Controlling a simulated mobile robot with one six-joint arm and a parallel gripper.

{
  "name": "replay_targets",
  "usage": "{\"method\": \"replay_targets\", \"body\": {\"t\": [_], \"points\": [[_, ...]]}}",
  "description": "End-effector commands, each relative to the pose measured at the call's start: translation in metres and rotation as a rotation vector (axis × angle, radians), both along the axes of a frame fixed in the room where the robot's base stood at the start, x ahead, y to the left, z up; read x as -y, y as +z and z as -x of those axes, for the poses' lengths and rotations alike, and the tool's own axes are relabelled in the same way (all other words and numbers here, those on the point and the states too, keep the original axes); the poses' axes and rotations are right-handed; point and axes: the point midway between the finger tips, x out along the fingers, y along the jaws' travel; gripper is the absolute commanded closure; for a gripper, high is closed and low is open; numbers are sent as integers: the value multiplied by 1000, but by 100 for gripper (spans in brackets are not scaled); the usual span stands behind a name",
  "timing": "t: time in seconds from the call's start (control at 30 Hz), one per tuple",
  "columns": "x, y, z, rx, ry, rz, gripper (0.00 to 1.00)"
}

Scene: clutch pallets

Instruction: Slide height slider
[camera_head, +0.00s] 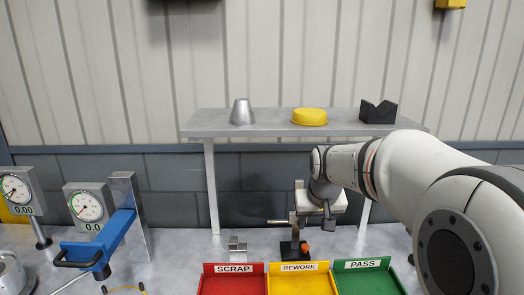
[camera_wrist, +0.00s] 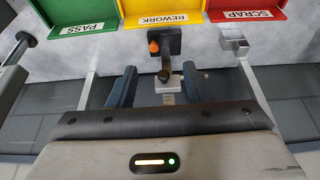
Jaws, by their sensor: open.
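A height gauge stands on the bench below the shelf, with a black base (camera_head: 291,250) and an orange knob (camera_head: 305,246). In the wrist view its base (camera_wrist: 166,40), orange knob (camera_wrist: 153,46) and pale slider block (camera_wrist: 168,83) with a scale strip show upside down. My gripper (camera_wrist: 163,82) is open, one dark finger on each side of the slider block, with gaps visible on both sides. In the head view my gripper (camera_head: 328,215) is at the upright of the gauge and partly covers it.
Red SCRAP (camera_head: 233,268), yellow REWORK (camera_head: 299,267) and green PASS (camera_head: 362,264) bins line the front. A small metal block (camera_head: 237,245) stands left of the gauge. A grey shelf (camera_head: 220,131) spans above. Dial gauges (camera_head: 88,206) and a blue fixture (camera_head: 108,243) stand left.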

Motion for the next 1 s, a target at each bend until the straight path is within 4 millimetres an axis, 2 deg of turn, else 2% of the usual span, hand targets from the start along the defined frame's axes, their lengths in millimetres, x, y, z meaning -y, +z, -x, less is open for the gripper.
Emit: {"method": "replay_targets", "body": {"t": [0.03,0.3,0.5,0.6,0.7,1.0], "points": [[0,4,22,-1,0,0,55],[1,0,132,-32,2,2,55],[1,-16,199,-53,3,2,55],[1,-24,219,-60,4,3,55],[1,-29,231,-64,4,3,55],[1,-31,235,-68,4,3,55]]}}
